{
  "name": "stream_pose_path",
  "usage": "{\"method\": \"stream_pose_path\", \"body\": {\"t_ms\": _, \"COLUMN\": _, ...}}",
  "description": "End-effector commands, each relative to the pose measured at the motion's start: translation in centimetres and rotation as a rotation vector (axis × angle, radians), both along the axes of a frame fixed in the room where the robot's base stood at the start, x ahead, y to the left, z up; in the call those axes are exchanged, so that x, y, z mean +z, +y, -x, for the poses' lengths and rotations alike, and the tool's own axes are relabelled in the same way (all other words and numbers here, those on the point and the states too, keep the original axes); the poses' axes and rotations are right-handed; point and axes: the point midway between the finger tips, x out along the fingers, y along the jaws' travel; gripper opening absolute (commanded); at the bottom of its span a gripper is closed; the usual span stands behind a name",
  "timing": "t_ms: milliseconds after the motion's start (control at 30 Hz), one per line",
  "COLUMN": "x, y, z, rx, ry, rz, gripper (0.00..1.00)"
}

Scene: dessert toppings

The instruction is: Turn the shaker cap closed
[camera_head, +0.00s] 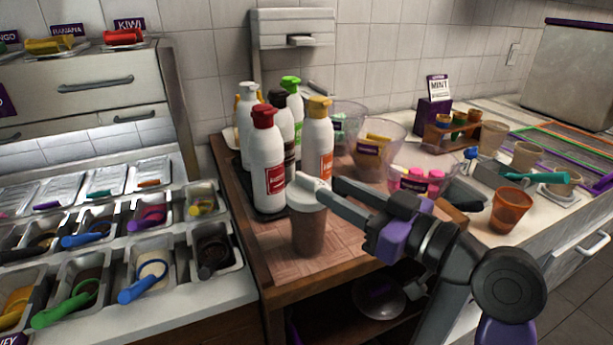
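The shaker (309,232) is a brown, see-through cup standing upright on the wooden cart top. Its white cap (304,194) sits on top, with a raised part at its upper edge. My gripper (330,186) reaches in from the right at cap height. Its two grey fingers are apart, with the tips at the right side of the cap. The near finger overlaps the cap's right edge in the picture. I cannot tell whether the fingers touch the cap or whether part of it lies between them.
Sauce bottles (266,160) stand close behind the shaker. Clear bowls and a pink-filled container (418,180) are behind my gripper. Topping bins with coloured scoops (150,275) fill the left counter. An orange cup (510,210) stands on the right counter. The cart top before the shaker is clear.

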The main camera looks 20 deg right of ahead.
Motion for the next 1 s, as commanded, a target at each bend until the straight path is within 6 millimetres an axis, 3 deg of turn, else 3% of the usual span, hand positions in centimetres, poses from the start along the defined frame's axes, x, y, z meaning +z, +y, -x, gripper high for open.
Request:
{"method": "stream_pose_path", "body": {"t_ms": 533, "x": -0.1, "y": 2.6, "z": -6.3, "rx": 0.001, "ry": 0.0, "rz": 0.012, "gripper": 0.33}}
{"method": "stream_pose_path", "body": {"t_ms": 933, "x": -0.1, "y": 3.0, "z": -7.2, "rx": -0.001, "ry": 0.0, "rz": 0.012, "gripper": 0.33}}
{"method": "stream_pose_path", "body": {"t_ms": 1000, "x": -0.1, "y": 2.9, "z": -7.2, "rx": -0.001, "ry": 0.0, "rz": 0.012, "gripper": 0.23}}
